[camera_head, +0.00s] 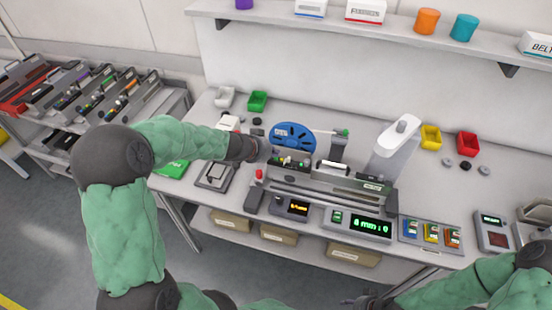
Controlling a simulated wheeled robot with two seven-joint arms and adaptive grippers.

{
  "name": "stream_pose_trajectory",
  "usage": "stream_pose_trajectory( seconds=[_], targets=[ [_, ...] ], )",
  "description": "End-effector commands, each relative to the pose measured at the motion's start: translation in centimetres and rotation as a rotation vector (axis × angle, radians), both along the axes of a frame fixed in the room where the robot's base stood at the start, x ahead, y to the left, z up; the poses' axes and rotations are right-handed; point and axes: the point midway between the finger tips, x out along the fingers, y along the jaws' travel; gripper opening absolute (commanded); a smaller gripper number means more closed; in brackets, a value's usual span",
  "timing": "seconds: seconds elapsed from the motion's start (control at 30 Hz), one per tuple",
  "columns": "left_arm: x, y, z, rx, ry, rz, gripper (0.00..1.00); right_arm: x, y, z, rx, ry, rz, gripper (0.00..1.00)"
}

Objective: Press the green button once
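A small green button-like patch (337,217) shows on the grey panel at the front of the bench, left of a lit green display (371,226). I cannot tell for sure that it is a button. A green cap (345,132) also tops a grey post behind the feeder machine (320,185). My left gripper (253,148) is at the machine's left end, beside the blue reel (292,137), apart from both green parts. Its fingers are too small and dark to read. My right gripper (362,300) shows only partly at the bottom edge, below the bench front.
A red-topped button box (258,176) stands just below my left gripper. A white upright device (394,146), yellow bin (431,137) and red bin (468,144) stand behind right. Coloured modules (431,233) lie at the front right. A loaded trolley (95,95) stands left.

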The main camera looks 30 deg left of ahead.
Motion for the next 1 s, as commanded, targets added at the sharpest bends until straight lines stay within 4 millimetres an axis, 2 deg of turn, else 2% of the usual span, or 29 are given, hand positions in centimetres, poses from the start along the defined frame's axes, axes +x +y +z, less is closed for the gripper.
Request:
stream_pose_trajectory(
  seconds=[1.0],
  targets=[
    [0.0,0.0,-0.56,0.0,0.0,0.0,0.0,0.01,0.0,-0.82,0.0,0.0,0.0,0.43]
  ],
)
